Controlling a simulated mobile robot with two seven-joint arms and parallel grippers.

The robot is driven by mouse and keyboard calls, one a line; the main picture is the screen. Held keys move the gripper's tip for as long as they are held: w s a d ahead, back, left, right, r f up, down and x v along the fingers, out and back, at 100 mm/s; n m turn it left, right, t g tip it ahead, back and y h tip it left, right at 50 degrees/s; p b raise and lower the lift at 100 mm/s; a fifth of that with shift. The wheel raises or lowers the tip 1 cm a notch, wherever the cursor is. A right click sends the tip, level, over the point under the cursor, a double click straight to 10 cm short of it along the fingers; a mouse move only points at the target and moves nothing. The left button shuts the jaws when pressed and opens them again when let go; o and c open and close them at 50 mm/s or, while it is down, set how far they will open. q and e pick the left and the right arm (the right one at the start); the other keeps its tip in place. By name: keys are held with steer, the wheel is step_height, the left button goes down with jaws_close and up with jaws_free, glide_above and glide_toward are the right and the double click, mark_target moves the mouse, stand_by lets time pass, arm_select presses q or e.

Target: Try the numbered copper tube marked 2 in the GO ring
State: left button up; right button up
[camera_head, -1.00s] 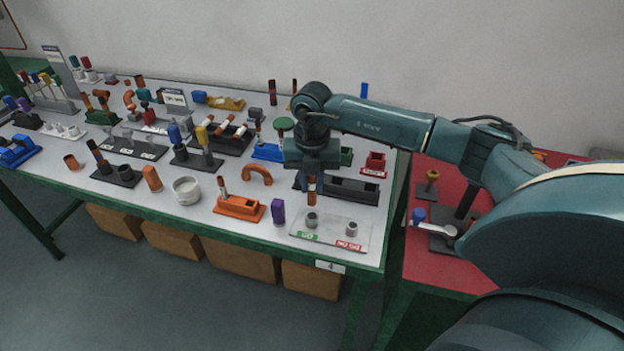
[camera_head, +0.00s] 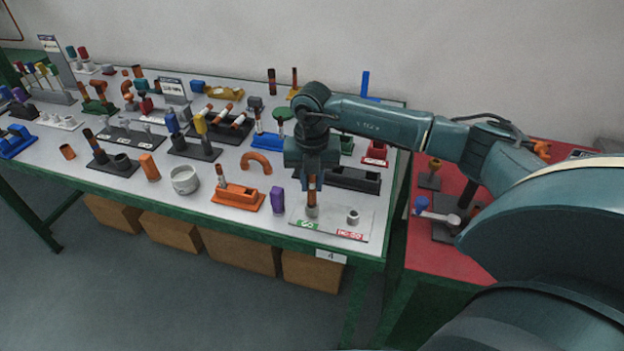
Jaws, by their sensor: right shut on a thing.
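The copper tube (camera_head: 312,192) is upright in my right gripper (camera_head: 312,178), which is shut on it and points straight down. I cannot read its number from here. The tube's lower end meets the grey GO ring (camera_head: 312,211) on the light gauge plate (camera_head: 332,228); I cannot tell how far inside the ring it is. The green GO label (camera_head: 308,225) lies in front of that ring. The NO GO ring (camera_head: 352,217), with a red label, stands empty to the right. My left gripper is not in view.
A purple block (camera_head: 278,200) and an orange holder (camera_head: 238,198) stand left of the plate. A black block (camera_head: 352,180) and a red holder (camera_head: 375,152) stand behind it. The table's front edge is close to the plate.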

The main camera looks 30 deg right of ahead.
mark_target(312, 202)
stand_by(0.4)
steer(key=shift+f, duration=0.15)
steer(key=shift+f+b, duration=1.05)
steer(key=shift+f, duration=0.3)
steer(key=shift+r, duration=0.1)
stand_by(0.5)
steer(key=shift+r+p, duration=0.8)
steer(key=shift+r, duration=0.1)
steer(key=shift+r+p, duration=0.45)
steer(key=shift+r, duration=0.2)
